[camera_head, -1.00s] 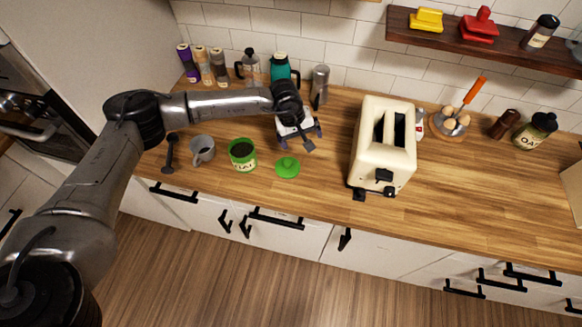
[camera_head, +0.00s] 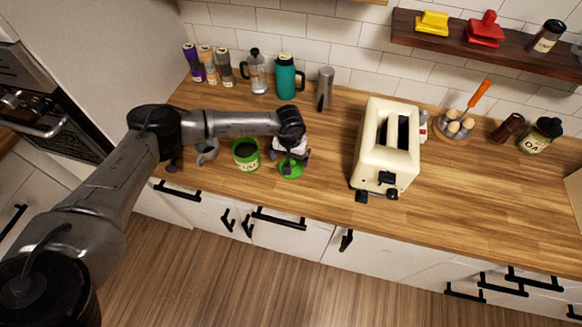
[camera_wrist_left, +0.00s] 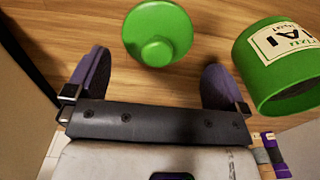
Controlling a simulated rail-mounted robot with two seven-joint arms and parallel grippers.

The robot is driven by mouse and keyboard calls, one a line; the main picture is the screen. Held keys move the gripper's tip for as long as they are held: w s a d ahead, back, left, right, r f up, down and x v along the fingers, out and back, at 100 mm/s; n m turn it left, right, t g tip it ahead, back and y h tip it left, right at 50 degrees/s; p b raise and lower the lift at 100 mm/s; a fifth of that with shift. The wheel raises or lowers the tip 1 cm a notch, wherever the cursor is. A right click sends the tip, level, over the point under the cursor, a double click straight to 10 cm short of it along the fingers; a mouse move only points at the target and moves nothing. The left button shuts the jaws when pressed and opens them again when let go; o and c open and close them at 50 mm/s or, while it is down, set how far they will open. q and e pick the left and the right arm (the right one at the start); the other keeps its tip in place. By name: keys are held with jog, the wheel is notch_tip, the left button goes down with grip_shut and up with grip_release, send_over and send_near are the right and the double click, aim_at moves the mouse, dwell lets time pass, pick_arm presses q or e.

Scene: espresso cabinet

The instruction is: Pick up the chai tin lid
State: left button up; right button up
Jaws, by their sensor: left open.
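The green chai tin lid (camera_head: 291,170) lies on the wooden counter with its round knob up. In the left wrist view the lid (camera_wrist_left: 158,32) is ahead of the two purple-padded fingers, roughly midway between them. My left gripper (camera_head: 291,160) is open and empty, above and just behind the lid; its fingers also show in the left wrist view (camera_wrist_left: 155,80). The open green chai tin (camera_head: 245,155) stands left of the lid, and it shows at the right of the left wrist view (camera_wrist_left: 280,65). My right gripper is not in view.
A cream toaster (camera_head: 386,150) stands to the right. A grey mug (camera_head: 207,151) is left of the tin, partly behind my arm. The counter between lid and toaster is clear.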

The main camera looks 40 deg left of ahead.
aim_at(291, 163)
pick_arm(q)
jog(key=f, duration=0.2)
jog(key=f+p, duration=0.1)
jog(key=f, duration=0.2)
jog(key=shift+d, duration=0.2)
jog(key=shift+f, duration=0.35)
jog(key=shift+c, duration=0.2)
jog(key=c, duration=0.6)
jog(key=shift+r, duration=0.1)
